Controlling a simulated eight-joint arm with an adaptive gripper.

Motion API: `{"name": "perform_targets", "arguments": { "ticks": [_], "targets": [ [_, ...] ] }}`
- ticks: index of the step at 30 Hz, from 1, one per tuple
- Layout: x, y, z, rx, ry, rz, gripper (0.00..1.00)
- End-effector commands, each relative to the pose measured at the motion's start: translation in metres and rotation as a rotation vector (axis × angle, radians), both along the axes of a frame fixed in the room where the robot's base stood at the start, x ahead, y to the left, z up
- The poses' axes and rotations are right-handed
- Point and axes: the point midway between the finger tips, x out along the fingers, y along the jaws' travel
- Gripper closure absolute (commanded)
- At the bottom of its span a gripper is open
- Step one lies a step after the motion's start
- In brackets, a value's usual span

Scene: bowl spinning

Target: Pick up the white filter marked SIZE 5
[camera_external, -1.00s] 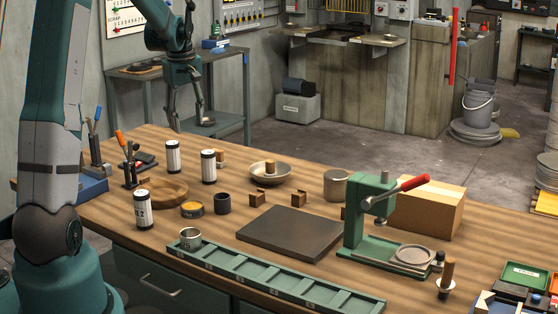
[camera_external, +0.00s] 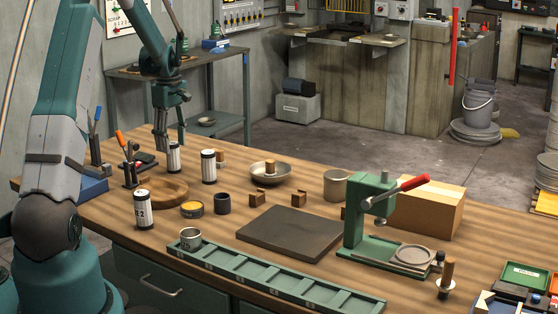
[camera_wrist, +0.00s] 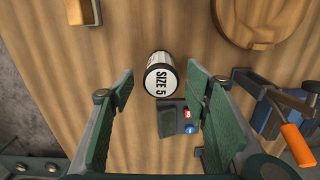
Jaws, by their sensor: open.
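The white filter (camera_external: 174,157) marked SIZE 5 is a cylinder with dark ends, upright near the back left edge of the table. In the wrist view the label is readable on the filter's end (camera_wrist: 160,80). My gripper (camera_external: 160,148) is open and empty, close beside and above this filter, hiding part of its left side. In the wrist view the filter shows between the two green pads of my gripper (camera_wrist: 160,92), apart from both. Two similar white filters stand nearby, one to the right (camera_external: 209,167) and one nearer the front (camera_external: 143,211).
A black box (camera_wrist: 172,121) with red and blue marks lies close to the filter. A tool stand with an orange handle (camera_wrist: 297,144) is also near. A wooden bowl (camera_external: 182,189) sits in front. Other tins and a green press (camera_external: 356,220) stand farther right.

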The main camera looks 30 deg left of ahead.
Motion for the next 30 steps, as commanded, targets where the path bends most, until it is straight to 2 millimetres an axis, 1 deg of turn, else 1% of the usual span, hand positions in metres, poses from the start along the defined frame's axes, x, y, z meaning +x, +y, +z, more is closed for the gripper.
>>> {"name": "perform_targets", "arguments": {
  "ticks": [9,18,20,30],
  "targets": [
    [0.0,0.0,-0.002,0.0,0.0,-0.001,0.53],
    [0.0,0.0,-0.023,0.0,0.0,-0.001,0.53],
    [0.0,0.0,-0.025,0.0,0.0,-0.001,0.53],
    [0.0,0.0,-0.026,0.0,0.0,-0.001,0.53]
  ]
}}
